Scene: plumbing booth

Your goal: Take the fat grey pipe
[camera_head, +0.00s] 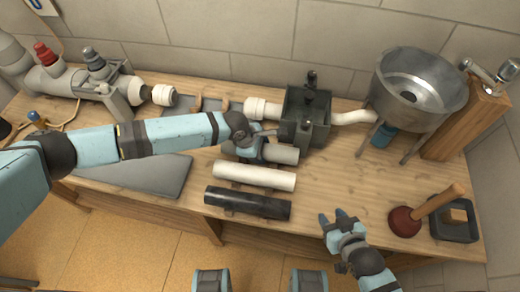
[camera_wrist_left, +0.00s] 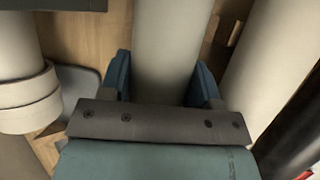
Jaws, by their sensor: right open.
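The fat grey pipe (camera_head: 281,153) lies on the bench, behind a white pipe (camera_head: 254,175) and a black pipe (camera_head: 247,203). My left gripper (camera_head: 254,153) is at its left part and hides that end. In the left wrist view, the grey pipe (camera_wrist_left: 168,45) runs between the two fingers of my left gripper (camera_wrist_left: 160,85), one on each side. The fingers are very close to its sides; I cannot tell whether they press on it. My right gripper (camera_head: 338,217) is open and empty, in front of the bench's front edge.
A dark vise-like block (camera_head: 305,115) with a white fitting stands behind the grey pipe. A metal sink bowl (camera_head: 418,82) on legs, a plunger (camera_head: 408,218) and a dark frame (camera_head: 454,221) are on the right. A grey mat (camera_head: 150,178) lies left, under my left arm.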

